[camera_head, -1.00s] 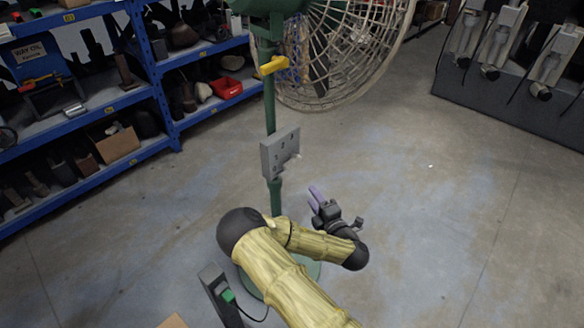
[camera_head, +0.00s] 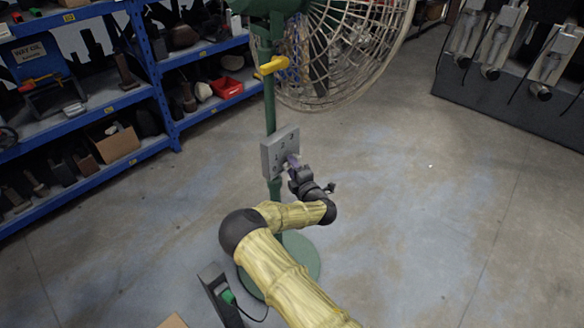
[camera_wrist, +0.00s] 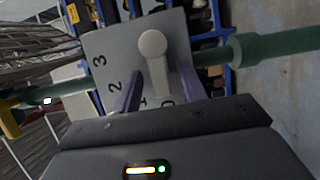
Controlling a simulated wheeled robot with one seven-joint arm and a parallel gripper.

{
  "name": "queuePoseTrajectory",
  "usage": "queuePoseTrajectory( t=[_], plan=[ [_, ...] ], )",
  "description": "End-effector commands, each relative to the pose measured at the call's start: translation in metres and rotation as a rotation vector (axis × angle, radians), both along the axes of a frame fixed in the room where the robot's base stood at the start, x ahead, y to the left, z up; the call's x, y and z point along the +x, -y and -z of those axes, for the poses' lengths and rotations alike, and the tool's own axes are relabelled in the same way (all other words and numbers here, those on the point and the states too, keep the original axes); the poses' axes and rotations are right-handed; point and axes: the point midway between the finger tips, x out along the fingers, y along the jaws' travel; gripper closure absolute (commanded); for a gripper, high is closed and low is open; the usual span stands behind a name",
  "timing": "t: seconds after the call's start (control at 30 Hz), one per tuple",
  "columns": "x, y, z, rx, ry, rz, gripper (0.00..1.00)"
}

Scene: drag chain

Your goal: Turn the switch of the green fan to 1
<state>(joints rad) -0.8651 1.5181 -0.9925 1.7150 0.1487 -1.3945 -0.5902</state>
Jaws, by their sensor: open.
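The green fan stands upright, with its green pole (camera_head: 270,105) and wire cage (camera_head: 345,50) in the head view. A grey switch box (camera_head: 272,155) is mounted on the pole, and its face (camera_wrist: 100,45) carries the numbers 0 to 3 in the wrist view. The light grey switch lever (camera_wrist: 154,46) has a round hub and points at or close to 0. My gripper (camera_head: 292,161) is at the lower right of the box. In the wrist view its purple fingers (camera_wrist: 159,88) are open, one on each side of the lever. Whether they touch it is unclear.
Blue shelves (camera_head: 160,95) with tools and boxes stand at the left. A dark bench (camera_head: 500,95) with machines is at the upper right. The fan's round green base (camera_head: 305,262) is on the floor behind my arm. The floor to the right is clear.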

Motion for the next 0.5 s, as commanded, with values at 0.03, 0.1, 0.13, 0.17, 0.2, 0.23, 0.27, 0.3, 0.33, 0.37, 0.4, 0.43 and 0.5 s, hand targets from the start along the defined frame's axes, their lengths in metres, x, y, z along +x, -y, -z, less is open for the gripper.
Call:
queuePoseTrajectory(
  t=[0.03,0.1,0.13,0.17,0.2,0.23,0.27,0.3,0.33,0.37,0.4,0.43,0.5],
  plan=[
    [0.0025,-0.0015,-0.0001,0.000,0.001,-0.001,0.58],
    [0.0041,-0.0025,-0.0001,0.000,0.000,-0.001,0.58],
    [0.0044,-0.0026,0.0000,0.000,0.000,0.000,0.58],
    [0.0044,-0.0025,0.0000,0.000,0.000,0.000,0.58],
    [0.0045,-0.0024,0.0000,0.000,0.000,0.000,0.58],
    [0.0044,-0.0024,0.0001,0.000,0.000,0.000,0.58],
    [0.0043,-0.0023,0.0001,0.000,0.000,0.000,0.58],
    [0.0043,-0.0023,0.0001,0.000,0.000,0.000,0.58],
    [0.0042,-0.0023,0.0001,0.000,0.000,0.000,0.58],
    [0.0042,-0.0023,0.0001,0.000,0.000,0.000,0.62],
    [0.0042,-0.0023,0.0001,0.000,0.000,0.000,0.70],
    [0.0041,-0.0022,0.0001,0.000,0.000,0.000,0.76],
    [0.0041,-0.0023,0.0001,0.000,0.000,0.000,0.90]
  ],
)
